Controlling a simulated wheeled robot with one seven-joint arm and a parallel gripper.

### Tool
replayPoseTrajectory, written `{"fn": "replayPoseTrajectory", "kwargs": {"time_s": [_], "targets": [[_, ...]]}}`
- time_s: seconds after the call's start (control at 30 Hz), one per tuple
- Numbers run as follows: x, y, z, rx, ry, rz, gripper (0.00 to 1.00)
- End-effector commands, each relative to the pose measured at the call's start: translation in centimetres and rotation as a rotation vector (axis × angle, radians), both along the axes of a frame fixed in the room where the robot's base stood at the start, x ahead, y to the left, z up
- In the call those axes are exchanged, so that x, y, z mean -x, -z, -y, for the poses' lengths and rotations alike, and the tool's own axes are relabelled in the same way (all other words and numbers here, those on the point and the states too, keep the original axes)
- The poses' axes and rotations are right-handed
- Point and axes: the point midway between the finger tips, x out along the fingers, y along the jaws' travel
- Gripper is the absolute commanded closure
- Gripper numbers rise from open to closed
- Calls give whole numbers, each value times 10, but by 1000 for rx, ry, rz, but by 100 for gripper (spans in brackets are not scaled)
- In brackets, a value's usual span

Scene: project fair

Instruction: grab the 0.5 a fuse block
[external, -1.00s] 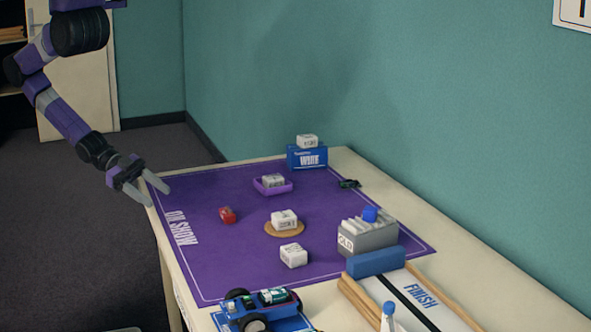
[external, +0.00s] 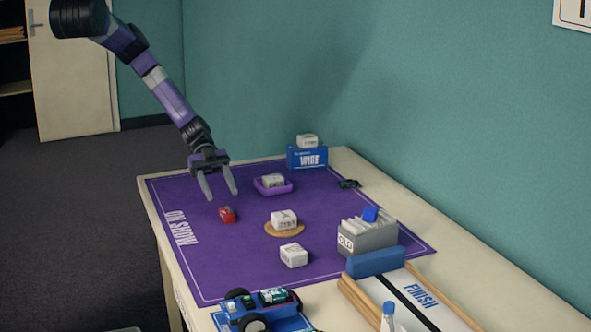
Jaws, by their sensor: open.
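Several white blocks with dark print are in the external view; the print is too small to read, so I cannot tell which is the 0.5 A fuse block. One white block (external: 307,141) sits on top of a blue wire box (external: 307,160). One white block (external: 273,181) lies in a small purple tray (external: 288,188). One white block (external: 284,220) rests on a round tan coaster (external: 270,232). One white block (external: 293,256) lies directly on the purple mat.
The purple mat (external: 200,270) covers much of the table. A grey bin (external: 372,240) with white items and a blue piece stands at the right. A blue toy car (external: 262,306) and a finish track (external: 420,290) are at the front. A small dark item (external: 349,184) lies behind.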

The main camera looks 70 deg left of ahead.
Motion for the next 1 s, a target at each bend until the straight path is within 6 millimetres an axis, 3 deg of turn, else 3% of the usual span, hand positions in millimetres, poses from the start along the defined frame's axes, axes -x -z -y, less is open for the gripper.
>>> {"fn": "replayPoseTrajectory", "kwargs": {"time_s": [0.17,0.7,1.0], "targets": [[4,0,12,18,-3,-43,47],[4,25,70,16,-4,-41,47],[4,28,75,13,-6,-40,47]]}}
